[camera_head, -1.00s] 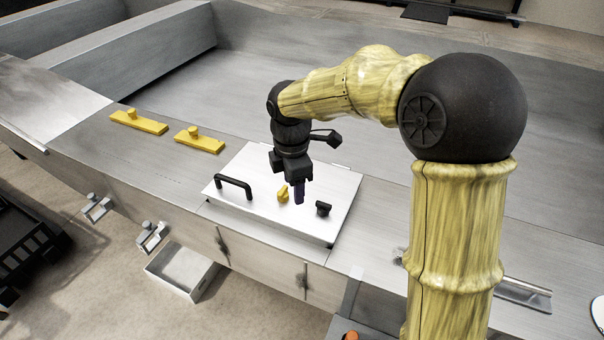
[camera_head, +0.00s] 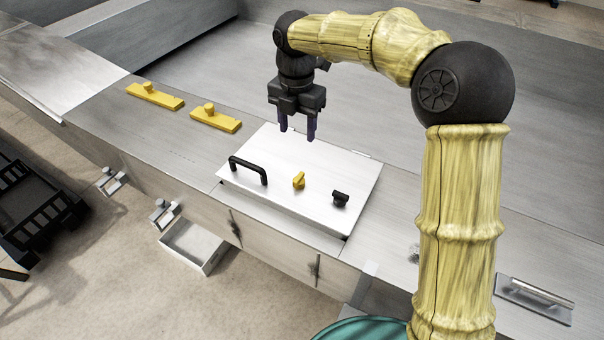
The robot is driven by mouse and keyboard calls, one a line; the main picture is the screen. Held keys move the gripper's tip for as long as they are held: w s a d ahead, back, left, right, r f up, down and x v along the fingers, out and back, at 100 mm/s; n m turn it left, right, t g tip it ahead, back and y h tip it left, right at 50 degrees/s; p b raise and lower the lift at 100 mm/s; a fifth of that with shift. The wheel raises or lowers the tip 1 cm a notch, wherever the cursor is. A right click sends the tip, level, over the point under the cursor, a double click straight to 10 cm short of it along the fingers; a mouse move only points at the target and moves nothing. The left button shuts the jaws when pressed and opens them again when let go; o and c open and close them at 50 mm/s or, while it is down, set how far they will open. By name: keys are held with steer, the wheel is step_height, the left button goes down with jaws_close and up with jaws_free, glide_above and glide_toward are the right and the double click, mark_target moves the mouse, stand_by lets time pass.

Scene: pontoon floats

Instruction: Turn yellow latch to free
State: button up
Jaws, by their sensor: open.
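The yellow latch (camera_head: 299,180) is a small knob on a white hatch panel (camera_head: 330,163), between a black handle and a small black knob. It stands uncovered in the head view. My gripper (camera_head: 297,136) points down above the far side of the panel, up and apart from the latch. Its two fingers are spread with nothing between them. The exact turn angle of the latch is hard to tell at this size.
A black bar handle (camera_head: 248,170) and a black knob (camera_head: 341,199) rise from the panel on either side of the latch. Two yellow bars with knobs (camera_head: 155,95) (camera_head: 215,117) lie on the metal deck to the left. An open drawer (camera_head: 195,245) juts out below.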

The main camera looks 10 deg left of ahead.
mark_target(299, 177)
step_height(299, 177, down, 16)
steer(key=p, duration=0.3)
steer(key=shift+d+f, duration=0.1)
steer(key=shift+f, duration=0.15)
steer(key=shift+w, duration=0.1)
steer(key=c, duration=1)
steer(key=shift+o, duration=0.2)
steer(key=shift+d, duration=0.15)
